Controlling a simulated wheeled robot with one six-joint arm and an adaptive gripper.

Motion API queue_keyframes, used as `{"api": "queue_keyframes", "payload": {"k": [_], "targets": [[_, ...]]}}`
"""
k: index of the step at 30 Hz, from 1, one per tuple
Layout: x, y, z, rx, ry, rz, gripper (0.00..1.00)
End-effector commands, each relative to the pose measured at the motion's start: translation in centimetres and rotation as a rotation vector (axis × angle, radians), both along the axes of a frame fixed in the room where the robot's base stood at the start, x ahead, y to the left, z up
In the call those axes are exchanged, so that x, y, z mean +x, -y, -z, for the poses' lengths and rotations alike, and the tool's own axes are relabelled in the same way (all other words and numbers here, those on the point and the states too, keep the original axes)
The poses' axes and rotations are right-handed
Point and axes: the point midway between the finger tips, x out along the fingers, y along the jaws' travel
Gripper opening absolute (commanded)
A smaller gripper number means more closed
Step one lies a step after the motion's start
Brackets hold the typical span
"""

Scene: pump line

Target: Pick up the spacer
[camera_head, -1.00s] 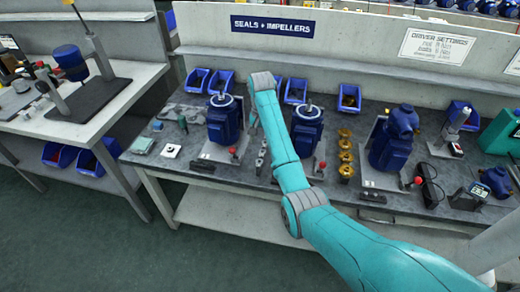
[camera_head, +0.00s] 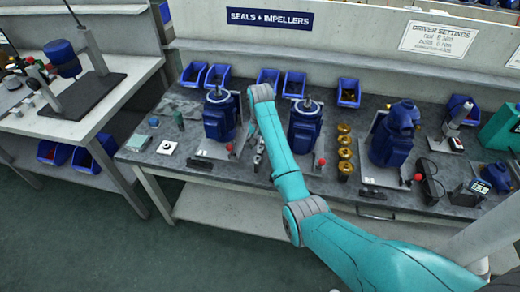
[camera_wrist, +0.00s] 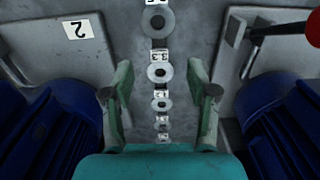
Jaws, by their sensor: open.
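Several grey ring spacers lie in a single row on the dark bench, each beside a small white label. In the wrist view one ring (camera_wrist: 160,72) lies between my fingertips, with another ring (camera_wrist: 158,22) farther up the picture and smaller-looking ones (camera_wrist: 162,104) below. My gripper (camera_wrist: 160,84) is open above the row, a finger on each side, holding nothing. In the head view the row (camera_head: 258,160) shows small beside my arm, and my fingers are hidden.
Blue pumps on plates flank the row, one at left (camera_head: 219,116) and one at right (camera_head: 305,125). In the wrist view a red-knobbed lever (camera_wrist: 285,30) stands at upper right. Brass parts (camera_head: 345,155) stand farther right. Blue bins (camera_head: 268,80) line the back.

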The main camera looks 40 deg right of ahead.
Motion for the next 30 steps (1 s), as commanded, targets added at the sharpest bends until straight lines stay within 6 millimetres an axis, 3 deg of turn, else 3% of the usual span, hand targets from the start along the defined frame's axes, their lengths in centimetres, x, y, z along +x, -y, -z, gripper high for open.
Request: {"api": "queue_keyframes", "payload": {"k": [20, 25, 30], "targets": [[0.01, -0.01, 0.49, 0.000, 0.000, 0.000, 0.58], [0.01, -0.01, 0.48, 0.000, 0.000, 0.000, 0.18], [0.01, -0.01, 0.48, 0.000, 0.000, 0.000, 0.15]]}}
